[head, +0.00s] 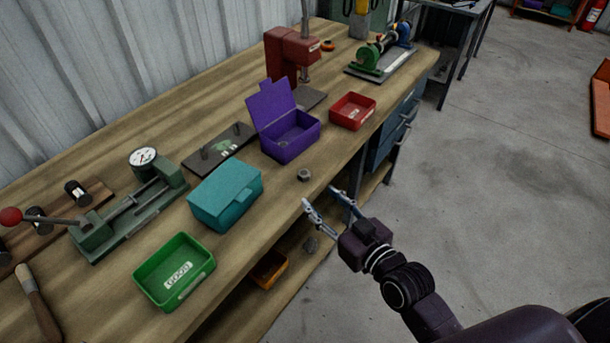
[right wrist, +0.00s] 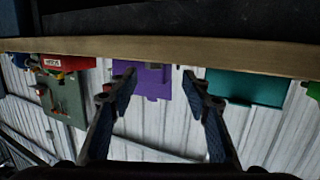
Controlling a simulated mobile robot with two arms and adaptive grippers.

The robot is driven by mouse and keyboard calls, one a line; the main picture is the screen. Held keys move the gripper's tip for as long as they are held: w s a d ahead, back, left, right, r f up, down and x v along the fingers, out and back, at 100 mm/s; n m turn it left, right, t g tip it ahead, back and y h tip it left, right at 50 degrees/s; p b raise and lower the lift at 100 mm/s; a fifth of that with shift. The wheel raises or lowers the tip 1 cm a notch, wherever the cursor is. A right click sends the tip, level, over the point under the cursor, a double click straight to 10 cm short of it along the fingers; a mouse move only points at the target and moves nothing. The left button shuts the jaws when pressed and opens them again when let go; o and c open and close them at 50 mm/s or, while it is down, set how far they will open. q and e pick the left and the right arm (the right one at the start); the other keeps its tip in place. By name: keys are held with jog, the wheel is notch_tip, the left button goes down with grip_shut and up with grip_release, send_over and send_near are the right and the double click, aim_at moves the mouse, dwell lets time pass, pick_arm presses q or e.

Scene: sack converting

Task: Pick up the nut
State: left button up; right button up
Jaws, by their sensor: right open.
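The nut (head: 304,175) is a small grey metal piece lying on the wooden workbench (head: 240,240), near its front edge, right of the teal box. My right gripper (head: 319,196) is open and empty. Its fingers point toward the bench's front edge, just short of the nut and apart from it. In the right wrist view the open fingers (right wrist: 159,75) show against the bench edge, with the picture upside down. I cannot make out the nut clearly there. My left gripper is not in view.
Near the nut stand a closed teal box (head: 226,196), an open purple box (head: 289,140) and a red tray (head: 352,111). A green tray (head: 174,271) is farther left. A gauge fixture (head: 130,215) stands behind. A lower shelf holds an orange bin (head: 269,270).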

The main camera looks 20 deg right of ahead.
aim_at(307, 177)
jog(key=shift+w+d+r+p+x, duration=0.15)
jog(key=shift+r+p+x, duration=0.1)
jog(key=shift+x, duration=1.05)
jog(key=shift+d+r+p+x, duration=0.15)
jog(key=shift+p+x, duration=0.05)
jog(key=shift+x, duration=1.15)
jog(key=shift+w+d+r+p+x, duration=0.15)
jog(key=shift+r+p+x, duration=0.1)
jog(key=shift+x, duration=1.05)
jog(key=shift+s, duration=0.1)
jog(key=shift+c, duration=0.2)
grip_shut()
